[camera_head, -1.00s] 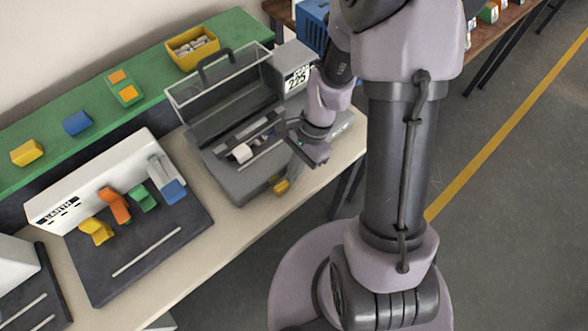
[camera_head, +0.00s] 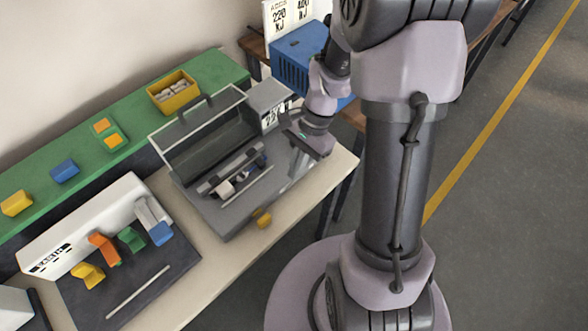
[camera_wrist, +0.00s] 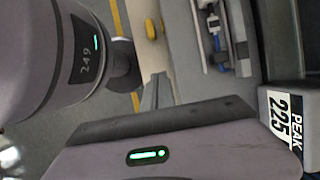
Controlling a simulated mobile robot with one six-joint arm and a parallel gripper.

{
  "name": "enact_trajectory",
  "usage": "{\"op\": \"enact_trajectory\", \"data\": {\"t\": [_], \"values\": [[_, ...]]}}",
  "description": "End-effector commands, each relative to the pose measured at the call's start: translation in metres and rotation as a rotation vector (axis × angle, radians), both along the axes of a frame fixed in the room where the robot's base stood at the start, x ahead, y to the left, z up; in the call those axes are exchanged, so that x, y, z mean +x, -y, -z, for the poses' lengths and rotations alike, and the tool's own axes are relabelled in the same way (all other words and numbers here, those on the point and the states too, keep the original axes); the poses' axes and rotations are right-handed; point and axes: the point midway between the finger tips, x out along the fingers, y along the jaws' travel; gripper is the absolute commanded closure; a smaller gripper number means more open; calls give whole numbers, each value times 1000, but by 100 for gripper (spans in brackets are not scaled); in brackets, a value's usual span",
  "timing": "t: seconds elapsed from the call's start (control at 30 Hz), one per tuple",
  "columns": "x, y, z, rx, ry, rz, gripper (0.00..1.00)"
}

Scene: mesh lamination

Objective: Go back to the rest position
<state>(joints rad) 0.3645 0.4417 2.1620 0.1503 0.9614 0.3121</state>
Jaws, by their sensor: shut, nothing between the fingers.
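My gripper (camera_head: 305,146) hangs over the right end of the grey test machine (camera_head: 222,220), apart from the fixture inside it. In the wrist view its fingers (camera_wrist: 156,90) are shut together with nothing between them. The machine has a raised clear lid (camera_head: 190,128) and a display box, which reads "PEAK 225" in the wrist view (camera_wrist: 284,117). A small white piece (camera_head: 225,188) sits in the dark fixture; part of the fixture also shows in the wrist view (camera_wrist: 215,28).
A yellow knob (camera_head: 263,219) is at the machine's front edge. A second station (camera_head: 130,278) with coloured levers stands left. A green shelf (camera_head: 130,145) behind holds a yellow bin (camera_head: 173,92). A blue crate (camera_head: 300,62) is beyond my gripper. Floor (camera_head: 500,230) is clear at right.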

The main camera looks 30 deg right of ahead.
Motion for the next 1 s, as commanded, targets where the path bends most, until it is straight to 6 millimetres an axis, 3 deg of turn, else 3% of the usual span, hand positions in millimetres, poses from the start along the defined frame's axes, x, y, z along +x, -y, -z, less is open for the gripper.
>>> {"op": "enact_trajectory", "data": {"t": [0.3, 0.37, 0.47, 0.5, 0.6, 0.7, 0.83, 1.0], "values": [[1, -1, -5, -6, 15, -11, 100], [2, -6, -23, -25, 63, -54, 100], [-4, -26, -81, -91, 226, -208, 100], [-11, -36, -106, -124, 305, -286, 100], [-38, -59, -157, -204, 498, -467, 100], [-66, -75, -188, -272, 656, -612, 100], [-89, -85, -205, -328, 781, -720, 100], [-96, -87, -209, -346, 818, -752, 100]]}}
